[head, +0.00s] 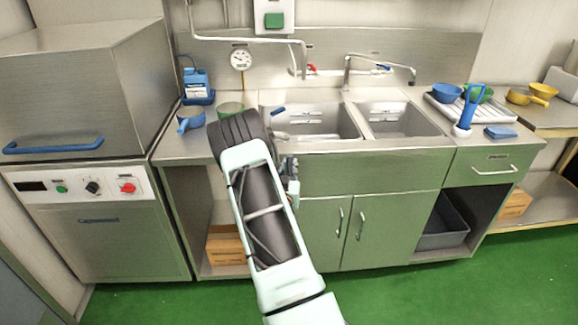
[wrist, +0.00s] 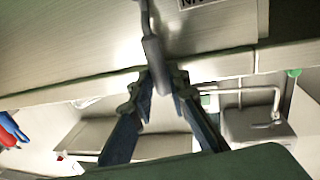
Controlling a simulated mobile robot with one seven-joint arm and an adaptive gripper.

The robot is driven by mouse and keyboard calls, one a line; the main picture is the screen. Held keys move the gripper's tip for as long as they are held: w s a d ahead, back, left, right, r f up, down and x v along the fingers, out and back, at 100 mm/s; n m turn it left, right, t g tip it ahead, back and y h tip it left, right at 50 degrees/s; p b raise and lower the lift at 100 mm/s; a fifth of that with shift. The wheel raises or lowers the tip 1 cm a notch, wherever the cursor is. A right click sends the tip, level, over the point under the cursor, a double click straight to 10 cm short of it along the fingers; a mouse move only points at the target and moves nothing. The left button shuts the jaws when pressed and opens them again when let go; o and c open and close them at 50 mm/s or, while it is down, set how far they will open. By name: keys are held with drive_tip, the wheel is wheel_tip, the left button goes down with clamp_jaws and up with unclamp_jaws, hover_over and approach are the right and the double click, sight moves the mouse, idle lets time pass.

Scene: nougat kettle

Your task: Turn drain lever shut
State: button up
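A grey metal lever with a thick rounded grip (wrist: 153,62) shows in the wrist view, against a metal panel; I take it for the drain lever. My gripper (wrist: 162,84) has its two dark fingers on either side of the grip's end. The left finger is close against it, and a narrow gap seems to remain at the right finger. In the head view my gripper (head: 291,180) is in front of the sink cabinet, just below the counter edge, partly hidden by my arm. The lever is not clear there.
The double sink (head: 385,120) is behind my gripper, with cabinet doors (head: 330,225) below. A blue scoop (head: 190,121) and green container (head: 230,109) stand on the counter at left. A drying tray (head: 455,108) with bowls is at right. The green floor in front is clear.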

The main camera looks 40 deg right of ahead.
sight(279, 161)
clamp_jaws()
drive_tip(key=shift+a, duration=0.1)
drive_tip(key=a+n+b, duration=0.1)
drive_tip(key=b, duration=0.1)
drive_tip(key=w+a+f+n+b, duration=0.1)
drive_tip(key=n+b, duration=0.1)
drive_tip(key=b, duration=0.1)
drive_tip(key=w+a+n+t+b, duration=0.1)
drive_tip(key=b, duration=0.2)
drive_tip(key=shift+w+a+f+n+h, duration=0.2)
drive_tip(key=shift+f+n+h, duration=0.1)
drive_tip(key=shift+f+n, duration=0.1)
drive_tip(key=w+a+f+n+t+y+b, duration=0.2)
drive_tip(key=f+n+b, duration=0.6)
drive_tip(key=n+b, duration=0.6)
drive_tip(key=a+n+t, duration=0.1)
drive_tip(key=a, duration=0.1)
drive_tip(key=shift+w+a+f+b, duration=0.35)
drive_tip(key=shift+b, duration=0.05)
drive_tip(key=shift+n, duration=0.4)
